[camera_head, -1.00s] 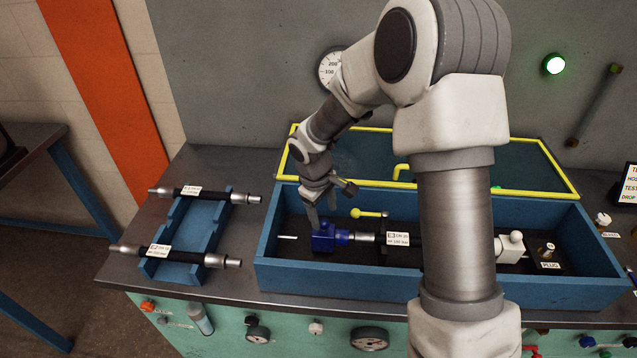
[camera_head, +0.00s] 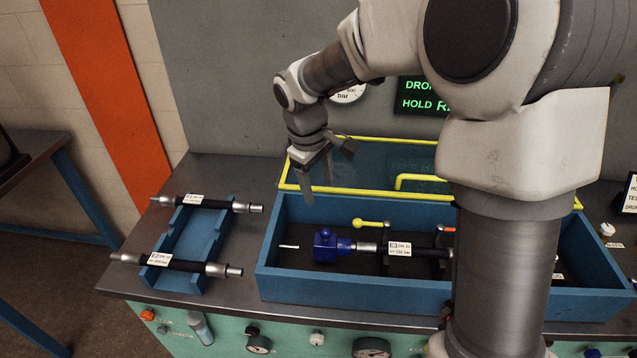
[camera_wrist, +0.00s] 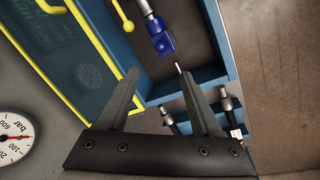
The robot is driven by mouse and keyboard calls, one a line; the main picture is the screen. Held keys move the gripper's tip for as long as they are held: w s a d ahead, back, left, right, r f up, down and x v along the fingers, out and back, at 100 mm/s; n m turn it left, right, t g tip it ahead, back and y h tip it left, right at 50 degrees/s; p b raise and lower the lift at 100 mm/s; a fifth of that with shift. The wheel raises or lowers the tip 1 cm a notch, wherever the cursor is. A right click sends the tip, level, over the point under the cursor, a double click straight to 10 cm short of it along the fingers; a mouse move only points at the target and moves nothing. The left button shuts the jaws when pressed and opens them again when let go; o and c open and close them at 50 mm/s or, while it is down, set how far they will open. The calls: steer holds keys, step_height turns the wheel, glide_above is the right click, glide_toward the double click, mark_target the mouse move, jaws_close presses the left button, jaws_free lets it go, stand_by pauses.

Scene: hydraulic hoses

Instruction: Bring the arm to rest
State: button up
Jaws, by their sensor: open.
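My gripper (camera_head: 322,185) hangs above the left back part of the blue test box, fingers pointing down, open and empty. In the wrist view its two fingers (camera_wrist: 160,90) stand apart with nothing between them. Below it in the box is a blue fitting block (camera_head: 325,245), joined to a hose (camera_head: 400,250) with a white label. The block also shows in the wrist view (camera_wrist: 163,43), beyond the fingertips and apart from them. My arm hides the right part of the hose and box.
The blue box (camera_head: 350,285) has a yellow-framed lid (camera_head: 290,172) raised behind it. Left of it, a blue rack (camera_head: 190,240) holds two labelled hoses. A pressure gauge (camera_wrist: 15,137) and a green-lettered display (camera_head: 422,98) are on the back wall. A yellow-handled valve (camera_head: 370,223) is inside the box.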

steer(key=s+d+r+m+t, duration=0.2)
steer(key=s+d+r+m, duration=0.3)
steer(key=s+r, duration=0.5)
steer(key=s+d+m+t+y, duration=0.1)
steer(key=s+d+m, duration=0.3)
steer(key=s, duration=0.9)
steer(key=shift+r+t+y, duration=0.3)
steer(key=shift+r+t, duration=0.05)
steer(key=shift+t, duration=0.15)
steer(key=shift+s+d, duration=0.1)
steer(key=shift+d, duration=0.05)
